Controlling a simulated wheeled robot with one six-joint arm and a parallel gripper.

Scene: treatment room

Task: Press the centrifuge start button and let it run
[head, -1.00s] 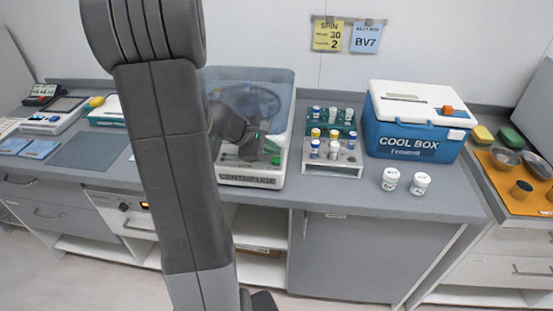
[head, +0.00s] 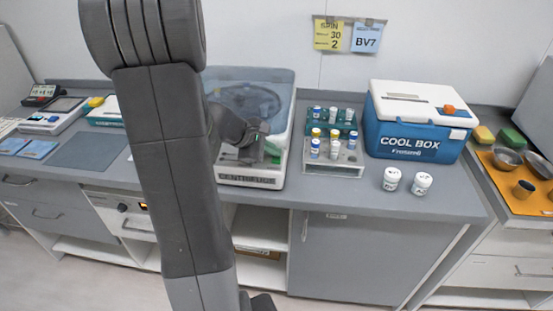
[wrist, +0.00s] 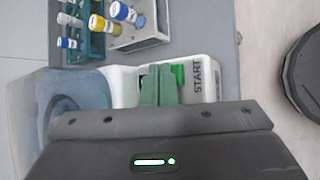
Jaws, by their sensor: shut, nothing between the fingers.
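The centrifuge (head: 250,182) is a white box with a clear bluish lid that stands shut on the grey counter. In the wrist view its front panel carries the word START (wrist: 199,78) beside a green button (wrist: 178,73). My gripper (wrist: 158,72) is shut and empty, its green fingers together at the panel, just beside the green button. I cannot tell whether the fingertips touch the button. In the head view my gripper (head: 250,153) is over the front of the centrifuge, and my arm hides the left part of it.
A rack of capped tubes (head: 333,168) stands right of the centrifuge, with a green rack (head: 345,117) behind it. A blue cool box (head: 415,140) and two white jars (head: 391,179) are further right. The counter front (head: 345,197) is clear.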

